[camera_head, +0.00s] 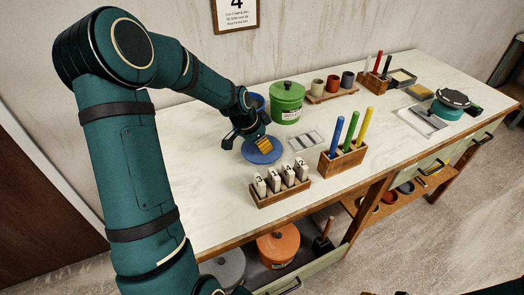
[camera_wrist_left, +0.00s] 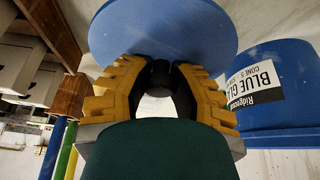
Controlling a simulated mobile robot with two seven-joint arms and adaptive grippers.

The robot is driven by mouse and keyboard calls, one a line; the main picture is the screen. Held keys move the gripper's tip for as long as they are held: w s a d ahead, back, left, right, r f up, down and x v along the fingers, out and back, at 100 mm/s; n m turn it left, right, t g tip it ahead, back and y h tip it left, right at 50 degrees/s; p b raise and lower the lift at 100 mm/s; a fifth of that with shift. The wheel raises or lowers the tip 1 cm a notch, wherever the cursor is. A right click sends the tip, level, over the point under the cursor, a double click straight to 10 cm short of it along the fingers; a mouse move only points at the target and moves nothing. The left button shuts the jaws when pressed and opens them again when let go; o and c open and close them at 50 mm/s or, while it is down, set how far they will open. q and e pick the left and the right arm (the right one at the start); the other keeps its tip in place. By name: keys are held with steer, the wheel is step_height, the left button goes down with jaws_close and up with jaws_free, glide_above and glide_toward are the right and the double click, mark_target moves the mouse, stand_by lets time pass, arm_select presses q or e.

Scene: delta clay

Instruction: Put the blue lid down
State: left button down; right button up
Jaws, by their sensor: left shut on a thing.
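The blue lid (camera_head: 262,152) is a round disc at the left part of the white worktop in the head view. My left gripper (camera_head: 263,142) is above it, and its yellow fingers are shut on the lid's dark knob. In the left wrist view the fingers (camera_wrist_left: 158,80) close around the knob, with the blue lid (camera_wrist_left: 165,28) behind them. I cannot tell whether the lid touches the worktop. The blue tub (camera_wrist_left: 285,122), labelled as blue glaze, stands beside the lid; in the head view it is partly hidden behind my arm (camera_head: 258,101).
A green lidded tub (camera_head: 287,104) stands behind the lid. A grey-white tile (camera_head: 306,140), a wooden block with numbered pieces (camera_head: 282,190) and a holder with coloured rods (camera_head: 342,158) stand to the right. The worktop (camera_head: 215,185) left of the numbered block is bare.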

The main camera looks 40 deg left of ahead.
arm_select(q)
steer(key=shift+f, duration=1.4)
steer(key=shift+b, duration=0.3)
steer(key=shift+f, duration=0.2)
steer(key=c, duration=0.9)
jaws_free()
steer(key=shift+o, duration=0.2)
steer(key=shift+r, duration=0.1)
steer(key=shift+r, duration=0.25)
steer(key=p+v, duration=0.2)
steer(key=v, duration=1)
